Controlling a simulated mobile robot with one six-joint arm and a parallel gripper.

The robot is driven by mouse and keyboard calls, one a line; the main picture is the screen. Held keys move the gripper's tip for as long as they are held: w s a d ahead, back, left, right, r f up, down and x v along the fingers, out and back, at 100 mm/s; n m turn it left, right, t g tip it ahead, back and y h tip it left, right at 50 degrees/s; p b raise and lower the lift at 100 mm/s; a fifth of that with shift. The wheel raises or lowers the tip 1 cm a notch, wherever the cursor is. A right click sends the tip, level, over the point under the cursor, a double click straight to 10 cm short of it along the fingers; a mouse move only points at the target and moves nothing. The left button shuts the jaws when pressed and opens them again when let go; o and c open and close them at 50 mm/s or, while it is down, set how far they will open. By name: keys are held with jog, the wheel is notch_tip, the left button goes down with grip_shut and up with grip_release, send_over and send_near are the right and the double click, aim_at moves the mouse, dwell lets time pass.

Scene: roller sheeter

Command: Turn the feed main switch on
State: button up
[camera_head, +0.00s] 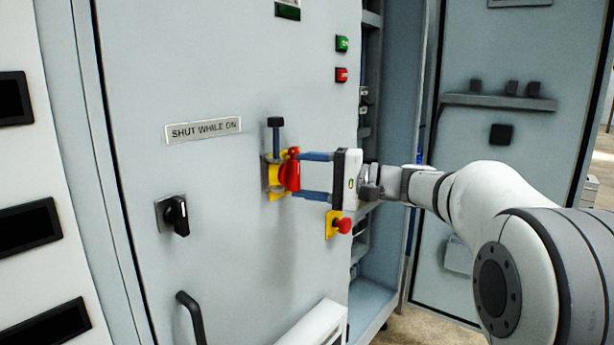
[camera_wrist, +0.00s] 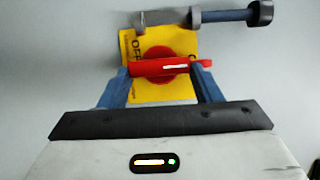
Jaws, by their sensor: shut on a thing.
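The feed main switch is a red rotary handle (camera_head: 290,172) on a yellow plate (camera_head: 273,181) on the grey cabinet door. In the wrist view the red handle (camera_wrist: 165,67) lies across the yellow plate (camera_wrist: 180,40), which carries the printed word OFF at its upper left. In the head view the handle stands upright. My gripper (camera_head: 303,174) reaches in from the right, its two blue fingers shut on the handle from opposite ends. A blue-grey pin with a dark knob (camera_head: 275,123) sits at the plate's edge, above the handle in the head view.
A label (camera_head: 203,130) reads SHUT WHILE ON. A black rotary knob (camera_head: 177,215), a red mushroom button (camera_head: 343,226), green (camera_head: 342,43) and red (camera_head: 341,75) buttons and a black door handle (camera_head: 190,318) are nearby. The cabinet interior (camera_head: 372,285) is open at right.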

jog(key=o, duration=1)
jog(key=v, duration=0.8)
jog(key=shift+p, duration=0.4)
